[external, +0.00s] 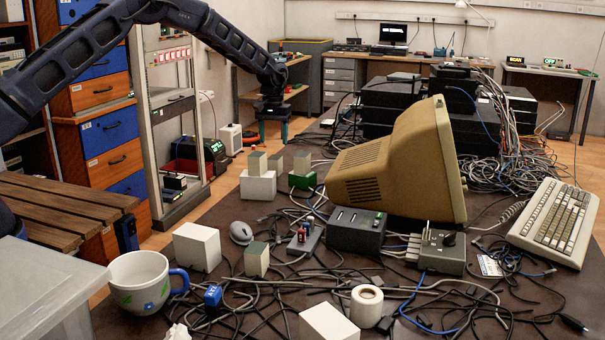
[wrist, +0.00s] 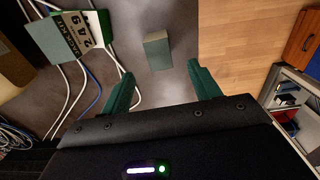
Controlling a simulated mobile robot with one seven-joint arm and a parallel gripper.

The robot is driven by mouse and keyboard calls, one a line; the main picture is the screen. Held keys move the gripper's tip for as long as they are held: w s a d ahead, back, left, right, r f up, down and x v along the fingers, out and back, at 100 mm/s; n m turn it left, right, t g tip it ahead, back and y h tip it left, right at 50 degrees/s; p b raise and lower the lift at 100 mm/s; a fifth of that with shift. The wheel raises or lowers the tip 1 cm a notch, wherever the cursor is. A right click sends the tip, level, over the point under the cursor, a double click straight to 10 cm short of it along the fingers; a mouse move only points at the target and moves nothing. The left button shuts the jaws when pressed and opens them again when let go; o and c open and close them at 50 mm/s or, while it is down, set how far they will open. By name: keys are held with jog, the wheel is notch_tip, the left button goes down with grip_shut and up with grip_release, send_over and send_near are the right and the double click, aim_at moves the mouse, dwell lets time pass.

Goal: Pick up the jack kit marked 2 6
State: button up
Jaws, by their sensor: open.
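My gripper (external: 273,130) hangs over the far left part of the dark table, fingers down. In the wrist view its green fingers (wrist: 160,72) are spread with nothing between them. A small plain grey-green box (wrist: 157,50) lies ahead of the fingertips; I see no marking on it. A jack kit (wrist: 72,34) with a printed label is at the upper left; its number looks like 2 4 9, but I cannot be sure. In the external view, similar small boxes sit by a white block (external: 258,186), on a green block (external: 302,181) and nearer the front (external: 256,259). Their markings cannot be read; I cannot tell which is 2 6.
Loose cables cover much of the table. A beige monitor (external: 400,165), keyboard (external: 556,222), grey mouse (external: 241,232), mug (external: 138,282) and white blocks (external: 197,246) stand about. Wooden floor (wrist: 235,45) lies past the table's edge, right of the gripper in the wrist view.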

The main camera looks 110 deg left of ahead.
aim_at(275, 157)
notch_tip(275, 157, down, 10)
jog(key=shift+w+a+f, duration=0.1)
jog(key=shift+f, duration=0.15)
jog(key=c, duration=1.1)
jog(key=shift+r, duration=0.15)
